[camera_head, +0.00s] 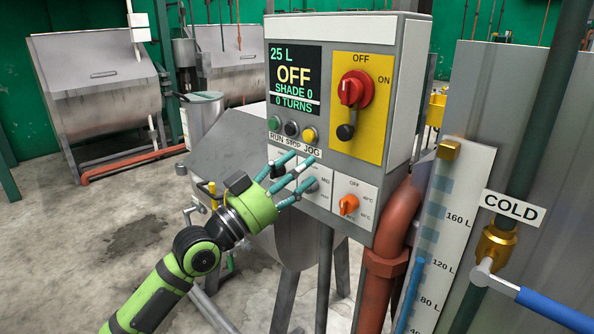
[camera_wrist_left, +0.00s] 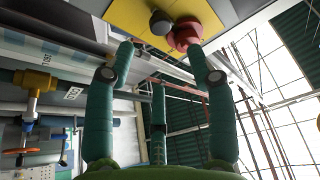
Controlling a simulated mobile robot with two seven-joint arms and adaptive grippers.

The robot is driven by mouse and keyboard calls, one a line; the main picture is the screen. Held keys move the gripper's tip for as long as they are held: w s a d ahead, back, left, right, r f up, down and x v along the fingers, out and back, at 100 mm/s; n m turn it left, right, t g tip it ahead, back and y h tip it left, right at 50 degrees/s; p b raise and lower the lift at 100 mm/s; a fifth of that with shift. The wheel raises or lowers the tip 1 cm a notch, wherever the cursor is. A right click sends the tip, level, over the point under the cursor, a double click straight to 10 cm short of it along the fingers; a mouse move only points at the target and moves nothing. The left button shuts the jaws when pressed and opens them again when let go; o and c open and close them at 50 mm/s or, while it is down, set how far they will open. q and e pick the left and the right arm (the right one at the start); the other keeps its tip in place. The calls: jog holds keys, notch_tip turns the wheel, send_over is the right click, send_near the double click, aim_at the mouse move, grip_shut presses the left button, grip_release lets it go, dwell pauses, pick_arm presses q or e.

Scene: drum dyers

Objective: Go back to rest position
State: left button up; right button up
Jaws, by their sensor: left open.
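My left gripper (camera_head: 292,182) is open and empty in front of the lower part of the grey control box (camera_head: 402,95), close to its small dials and below the row of RUN, STOP and JOG buttons. In the left wrist view its teal fingers (camera_wrist_left: 160,75) are spread apart with nothing between them. The yellow panel (camera_head: 371,124) with the red rotary switch (camera_head: 355,89) is above the gripper; the switch also shows in the left wrist view (camera_wrist_left: 186,36). The screen (camera_head: 295,80) reads 25 L, OFF, SHADE 0, 0 TURNS. My right gripper is not in view.
An orange dial (camera_head: 348,205) sits right of the gripper. A rust-red pipe (camera_head: 394,225), a level scale (camera_head: 433,235) and a COLD valve with a blue handle (camera_head: 556,311) stand at the right. A steel drum (camera_head: 95,85) stands at the back left. The concrete floor (camera_head: 85,235) at left is clear.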

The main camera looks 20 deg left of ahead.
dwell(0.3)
